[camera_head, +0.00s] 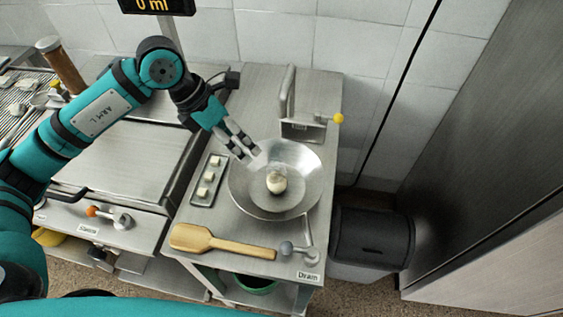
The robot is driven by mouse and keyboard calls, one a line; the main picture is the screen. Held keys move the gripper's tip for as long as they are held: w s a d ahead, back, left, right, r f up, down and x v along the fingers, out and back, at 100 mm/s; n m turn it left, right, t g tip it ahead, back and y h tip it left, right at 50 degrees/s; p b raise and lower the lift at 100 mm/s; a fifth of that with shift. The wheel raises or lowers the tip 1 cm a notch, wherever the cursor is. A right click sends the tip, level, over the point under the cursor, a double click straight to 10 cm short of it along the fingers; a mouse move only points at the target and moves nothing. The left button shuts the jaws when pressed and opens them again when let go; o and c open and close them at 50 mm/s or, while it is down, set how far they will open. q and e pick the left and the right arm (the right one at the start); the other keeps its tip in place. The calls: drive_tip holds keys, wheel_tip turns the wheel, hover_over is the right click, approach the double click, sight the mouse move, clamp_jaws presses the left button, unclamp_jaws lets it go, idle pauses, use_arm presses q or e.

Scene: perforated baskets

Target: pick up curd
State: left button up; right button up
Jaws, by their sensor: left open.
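The curd is a small pale, roundish lump (276,182) in the middle of a shallow round metal pan (302,164). My left gripper (247,151) is open above the pan's upper left part, up and left of the curd and apart from it. Nothing shows between its fingers. My right gripper is not in view.
A small tray (207,181) with several pale cubes lies left of the pan. A wooden paddle (222,241) lies along the front of the counter. A lever with a grey knob (287,248) stands by the "Drain" label. A black bin (372,238) stands at right.

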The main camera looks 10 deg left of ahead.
use_arm(q)
drive_tip(key=p, duration=0.2)
approach(274, 176)
drive_tip(key=p+x, duration=0.1)
drive_tip(key=x, duration=0.3)
drive_tip(key=shift+s+a, duration=0.1)
drive_tip(key=shift+p+x, duration=0.4)
drive_tip(key=shift+x, duration=0.6)
drive_tip(key=shift+d+f+p, duration=0.25)
drive_tip(key=shift+f+p, duration=0.05)
drive_tip(key=shift+p, duration=0.1)
drive_tip(key=p+x, duration=0.1)
drive_tip(key=x, duration=0.2)
drive_tip(key=shift+d+f, duration=0.2)
drive_tip(key=shift+f, duration=0.05)
drive_tip(key=shift+d+f, duration=0.1)
drive_tip(key=shift+f, duration=0.25)
drive_tip(key=c, duration=1.3)
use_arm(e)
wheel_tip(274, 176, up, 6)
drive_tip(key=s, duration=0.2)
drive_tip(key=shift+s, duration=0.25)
use_arm(q)
drive_tip(key=shift+r, duration=0.1)
